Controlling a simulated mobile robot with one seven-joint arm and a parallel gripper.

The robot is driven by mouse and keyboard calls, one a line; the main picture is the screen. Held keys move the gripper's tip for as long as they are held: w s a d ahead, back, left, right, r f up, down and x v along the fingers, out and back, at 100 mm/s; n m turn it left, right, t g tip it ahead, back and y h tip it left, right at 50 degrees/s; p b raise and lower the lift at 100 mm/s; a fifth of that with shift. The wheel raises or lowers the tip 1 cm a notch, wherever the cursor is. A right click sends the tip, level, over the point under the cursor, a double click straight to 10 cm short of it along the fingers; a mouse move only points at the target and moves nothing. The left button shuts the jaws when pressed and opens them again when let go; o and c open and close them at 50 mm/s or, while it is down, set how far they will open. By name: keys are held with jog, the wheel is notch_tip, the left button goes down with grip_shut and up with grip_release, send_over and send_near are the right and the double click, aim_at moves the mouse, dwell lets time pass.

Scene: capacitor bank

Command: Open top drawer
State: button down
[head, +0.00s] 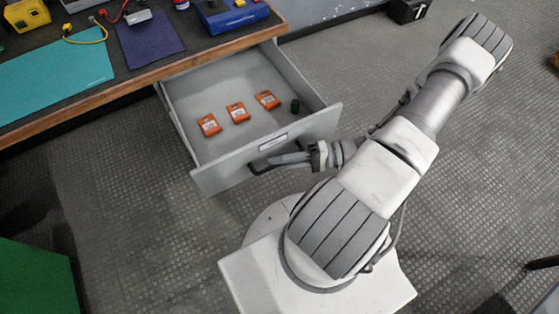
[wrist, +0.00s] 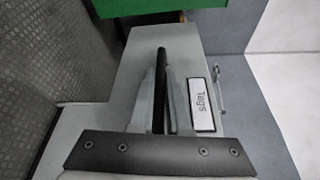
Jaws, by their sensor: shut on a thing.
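The top drawer (head: 224,88) is grey and stands pulled well out from under the workbench. Its inside shows in the head view. Its front panel (head: 215,178) carries a label, which reads "Tags" in the wrist view (wrist: 202,104), and a dark bar handle (head: 259,168). My gripper (head: 292,159) is at the drawer front, with its fingers on the handle. In the wrist view the two grey fingers of my gripper (wrist: 162,85) lie either side of the black handle (wrist: 160,65) and are shut on it.
Several orange tags or packs (head: 238,112) and a small dark object (head: 295,106) lie in the drawer. The workbench (head: 150,75) holds a teal mat (head: 55,85) and a blue case (head: 230,15). A green block (head: 38,280) stands at lower left. Open floor lies to the right.

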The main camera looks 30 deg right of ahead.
jog(key=shift+d, duration=0.1)
jog(key=c, duration=0.9)
grip_release()
jog(key=p+v, duration=0.2)
jog(key=v, duration=1.5)
jog(key=shift+s+d+r, duration=0.1)
jog(key=shift+s+d, duration=0.05)
